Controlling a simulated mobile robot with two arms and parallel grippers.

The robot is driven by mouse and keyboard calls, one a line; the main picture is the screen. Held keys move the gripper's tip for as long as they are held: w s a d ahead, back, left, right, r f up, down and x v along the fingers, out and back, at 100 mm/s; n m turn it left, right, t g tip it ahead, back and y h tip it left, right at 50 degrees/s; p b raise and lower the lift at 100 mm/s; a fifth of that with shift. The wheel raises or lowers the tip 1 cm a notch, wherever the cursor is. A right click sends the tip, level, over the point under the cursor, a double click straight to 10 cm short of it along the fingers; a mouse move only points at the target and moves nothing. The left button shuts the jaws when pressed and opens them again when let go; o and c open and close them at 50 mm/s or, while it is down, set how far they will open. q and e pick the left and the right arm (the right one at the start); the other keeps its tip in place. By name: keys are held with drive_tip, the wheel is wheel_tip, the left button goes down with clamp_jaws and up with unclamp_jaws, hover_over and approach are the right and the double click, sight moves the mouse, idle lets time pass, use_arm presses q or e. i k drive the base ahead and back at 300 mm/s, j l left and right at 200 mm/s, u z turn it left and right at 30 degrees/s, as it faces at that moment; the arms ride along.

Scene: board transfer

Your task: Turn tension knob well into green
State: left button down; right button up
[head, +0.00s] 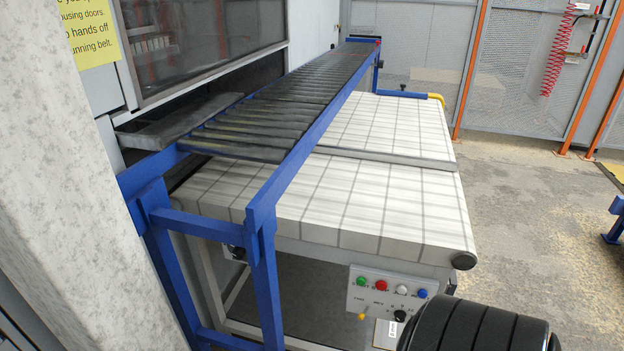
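A black knob (400,316) sits low on this panel, beside a small yellow part (362,317). Another dark knob-like part (236,252) shows under the left front of the table. I cannot tell which one is the tension knob. No green zone of a scale can be made out. Neither of my gripper's fingertips shows. A black, rounded, ribbed part at the bottom right covers the area beside the panel.
A blue-framed roller conveyor (300,85) runs back along the left of the white belt (370,205). Its blue legs (267,285) stand in front at left. A pale pillar (70,180) blocks the left side.

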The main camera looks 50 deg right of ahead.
sight(238, 252)
drive_tip(key=z, duration=1.15)
